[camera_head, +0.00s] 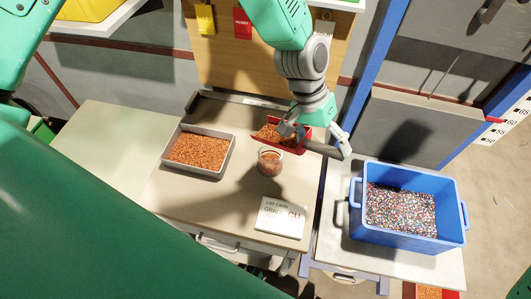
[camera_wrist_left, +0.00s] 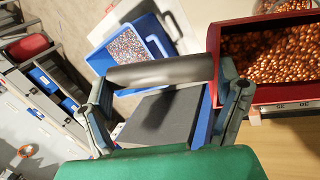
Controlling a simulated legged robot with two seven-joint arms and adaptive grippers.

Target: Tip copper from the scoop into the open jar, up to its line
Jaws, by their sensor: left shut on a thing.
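The red scoop (camera_head: 303,150) holds copper granules (camera_head: 274,134) and is at the back of the bench, just behind and right of the open jar (camera_head: 269,163). My left gripper (camera_head: 320,142) is shut on the scoop's grey handle (camera_wrist_left: 160,72). In the left wrist view the scoop's red wall (camera_wrist_left: 268,94) and a heap of copper show at the right. The jar is clear, upright, with reddish copper in it; its line is too small to make out. I cannot tell whether the scoop's front edge is over the jar's mouth. My right gripper is not in view.
A grey tray (camera_head: 223,163) of copper lies left of the jar. A white lot card (camera_head: 282,218) lies in front. A blue bin (camera_head: 398,240) of mixed granules stands on a lower surface at right. The bench's left side is clear.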

